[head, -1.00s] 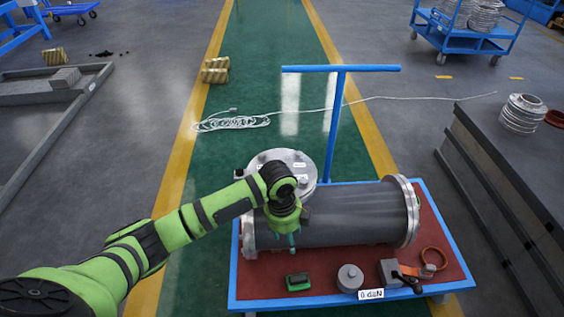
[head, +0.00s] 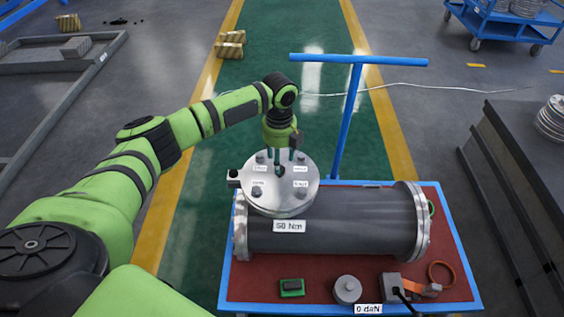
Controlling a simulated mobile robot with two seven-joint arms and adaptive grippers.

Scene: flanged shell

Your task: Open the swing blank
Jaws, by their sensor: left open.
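The swing blank (head: 265,203) is a round silver disc on top of the left part of the dark grey shell (head: 350,225). It lies flat, with several bolts and small white labels on its face, and a dark block at its left edge. A "50 Nm" label (head: 289,226) shows below its near rim. My left gripper (head: 279,168) points down over the far part of the disc, open. I cannot tell whether its fingers touch the disc or a bolt. My right gripper is not in view.
The shell lies on a blue cart with a red top (head: 255,268) and a blue T-handle (head: 349,115). Along its near edge are a green-black device (head: 291,287), a grey cylinder (head: 347,289), a grey-orange tool (head: 408,287) and an orange ring (head: 441,273). A dark bench stands right.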

